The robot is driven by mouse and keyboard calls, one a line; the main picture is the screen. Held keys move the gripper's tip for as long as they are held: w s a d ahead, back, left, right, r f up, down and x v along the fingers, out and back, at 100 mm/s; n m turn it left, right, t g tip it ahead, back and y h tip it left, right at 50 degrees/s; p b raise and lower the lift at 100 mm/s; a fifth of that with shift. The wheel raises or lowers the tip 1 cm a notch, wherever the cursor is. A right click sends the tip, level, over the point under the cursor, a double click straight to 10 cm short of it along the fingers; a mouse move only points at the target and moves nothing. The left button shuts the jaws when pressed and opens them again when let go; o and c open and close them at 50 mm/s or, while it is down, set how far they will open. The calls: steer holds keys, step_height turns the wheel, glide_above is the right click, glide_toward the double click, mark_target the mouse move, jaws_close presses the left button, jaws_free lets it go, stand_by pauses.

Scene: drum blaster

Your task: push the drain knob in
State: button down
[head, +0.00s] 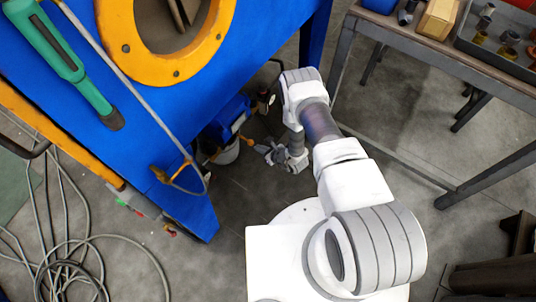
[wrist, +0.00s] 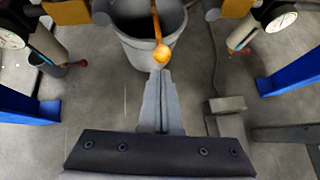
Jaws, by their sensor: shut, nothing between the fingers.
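The drain knob, an orange ball on an orange rod, shows at the top middle of the wrist view (wrist: 162,54). In the head view it is a small orange spot (head: 249,142) beside the blue machine. My gripper (wrist: 161,75) is shut and empty, with its tips just below the knob in the wrist picture. In the head view my gripper (head: 261,149) is close to the right of the knob. I cannot tell whether the tips touch it. The knob's rod runs up out of the wrist frame, so its far end is hidden there.
A grey bucket (wrist: 137,48) stands behind the knob. The blue drum blaster (head: 160,120) fills the upper left, with a hose (head: 133,91) hanging off it. A workbench (head: 400,38) stands at the upper right.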

mark_target(249, 141)
steer(key=shift+w+a+f, duration=0.15)
steer(key=shift+w+a, duration=0.35)
steer(key=shift+w, duration=0.1)
steer(key=shift+w+a+f+b, duration=0.1)
steer(key=shift+w+a+b, duration=0.8)
steer(key=shift+a+b, duration=0.15)
steer(key=shift+w+a, duration=0.1)
steer(key=shift+a, duration=0.1)
steer(key=shift+r, duration=0.2)
steer(key=shift+d, duration=0.1)
